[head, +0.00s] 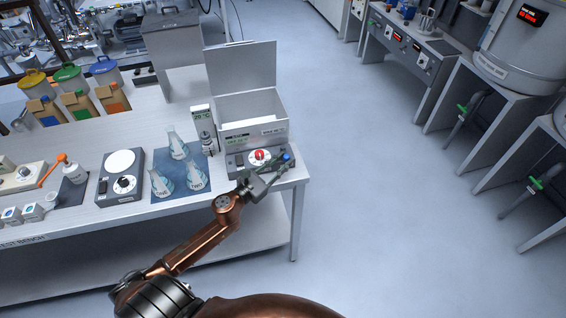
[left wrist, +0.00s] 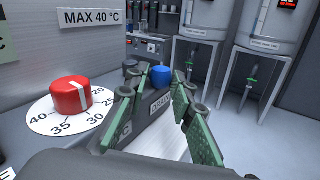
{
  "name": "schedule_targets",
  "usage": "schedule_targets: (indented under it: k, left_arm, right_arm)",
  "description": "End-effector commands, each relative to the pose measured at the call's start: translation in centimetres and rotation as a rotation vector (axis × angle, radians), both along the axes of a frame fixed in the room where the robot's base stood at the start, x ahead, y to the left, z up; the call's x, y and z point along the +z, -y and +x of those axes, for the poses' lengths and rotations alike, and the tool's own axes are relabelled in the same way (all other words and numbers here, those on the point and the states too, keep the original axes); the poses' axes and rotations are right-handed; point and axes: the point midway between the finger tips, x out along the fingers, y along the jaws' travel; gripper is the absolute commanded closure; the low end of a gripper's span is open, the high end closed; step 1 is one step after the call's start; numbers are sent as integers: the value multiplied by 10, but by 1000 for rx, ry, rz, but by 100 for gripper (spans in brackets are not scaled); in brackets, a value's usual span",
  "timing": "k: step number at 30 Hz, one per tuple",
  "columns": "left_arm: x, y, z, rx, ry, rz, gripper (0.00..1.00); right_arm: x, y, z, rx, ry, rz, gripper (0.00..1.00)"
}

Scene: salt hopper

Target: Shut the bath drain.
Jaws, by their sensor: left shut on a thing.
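The bath (head: 250,127) is a pale box at the bench's right end, with its lid (head: 240,68) raised. Its front panel has a red dial knob (head: 260,155) on a white scale and a blue drain knob (head: 287,157) at the right. In the left wrist view the blue drain knob (left wrist: 160,76) shows between the fingertips, behind a DRAIN label (left wrist: 161,103). My left gripper (head: 279,165) is at this knob and shut on it; the exact contact is partly hidden. The red knob (left wrist: 71,95) stands left of the fingers. My right gripper is not in view.
A blue mat with several flasks (head: 194,174) and a hotplate (head: 120,178) lie left of the bath. A thermometer display (head: 201,115) stands beside the bath. The bench's right edge is close to my gripper. The floor (head: 360,190) to the right is clear.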

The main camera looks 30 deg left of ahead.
Motion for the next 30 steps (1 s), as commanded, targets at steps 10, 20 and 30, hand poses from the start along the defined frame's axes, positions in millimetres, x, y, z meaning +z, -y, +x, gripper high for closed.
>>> schedule_targets:
  k: [10,20,30]
  left_arm:
    - [2,-1,0,3,3,1,64]
    - [1,-1,-1,3,1,1,60]
    - [-1,-8,-49,5,-2,-3,60]
  right_arm:
    - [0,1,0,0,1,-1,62]
    - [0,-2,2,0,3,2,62]
    - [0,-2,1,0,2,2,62]
